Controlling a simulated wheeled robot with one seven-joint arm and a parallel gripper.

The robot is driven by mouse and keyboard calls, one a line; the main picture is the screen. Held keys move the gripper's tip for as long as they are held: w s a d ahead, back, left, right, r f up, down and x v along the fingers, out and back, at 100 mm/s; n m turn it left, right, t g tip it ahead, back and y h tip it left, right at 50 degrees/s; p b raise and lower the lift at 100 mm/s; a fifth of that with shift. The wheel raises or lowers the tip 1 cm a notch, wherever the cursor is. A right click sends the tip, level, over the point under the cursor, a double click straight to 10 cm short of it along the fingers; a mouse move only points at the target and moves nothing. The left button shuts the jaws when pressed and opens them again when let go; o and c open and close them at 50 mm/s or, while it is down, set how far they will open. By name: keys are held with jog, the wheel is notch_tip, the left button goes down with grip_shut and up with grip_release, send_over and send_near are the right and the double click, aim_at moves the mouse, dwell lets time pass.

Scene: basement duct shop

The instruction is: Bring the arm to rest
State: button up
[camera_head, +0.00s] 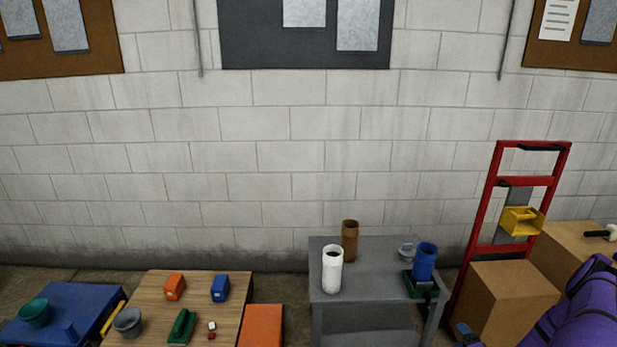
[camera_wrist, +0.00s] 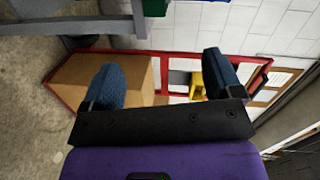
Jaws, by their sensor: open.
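My gripper (camera_wrist: 160,68) shows in the wrist view with its two blue-padded fingers wide apart and nothing between them. Past the fingers are a cardboard box and a red hand truck frame, apart from the fingers as far as I can tell. In the head view my purple arm (camera_head: 590,305) is folded at the lower right edge, in front of the boxes.
A grey table (camera_head: 375,252) holds a white cylinder (camera_head: 332,270), a brown cylinder (camera_head: 350,240) and a blue cup (camera_head: 425,262). A red hand truck (camera_head: 482,215) with a cardboard box (camera_head: 505,300) stands right. A wooden table (camera_head: 158,287) and blue table (camera_head: 75,300) stand left.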

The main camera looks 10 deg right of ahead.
jog(key=w+d+r+n+g+y, duration=0.15)
jog(key=w+r+n, duration=0.25)
jog(key=w+r, duration=0.5)
jog(key=w+d+r+n+g, duration=0.25)
jog(key=w+r+n, duration=0.2)
jog(key=r, duration=0.85)
jog(key=w+a+r+n+g+h, duration=0.1)
jog(key=a+r, duration=0.3)
jog(key=r, duration=0.5)
jog(key=w+a+r+n+g, duration=0.1)
jog(key=a+r, duration=0.3)
jog(key=r, duration=0.5)
jog(key=w+a+r+n+g+h, duration=0.1)
jog(key=a+r+n+g, duration=0.1)
jog(key=a+r, duration=0.5)
jog(key=s+a+r+n+g, duration=0.1)
jog(key=s+a+r, duration=0.5)
jog(key=r, duration=0.3)
jog(key=s+a+r+n, duration=0.1)
jog(key=s+a+r, duration=0.6)
jog(key=r, duration=0.3)
jog(key=s+a+r+n+g+y, duration=0.1)
jog(key=s+a+r+n, duration=0.1)
jog(key=s+a, duration=0.4)
jog(key=s+a+r+n+g+y, duration=0.1)
jog(key=s+a, duration=0.5)
jog(key=s, duration=1.1)
jog(key=shift+s+a+r+n+y, duration=0.3)
jog(key=shift+a+r+n+y, duration=0.1)
jog(key=shift+y, duration=0.15)
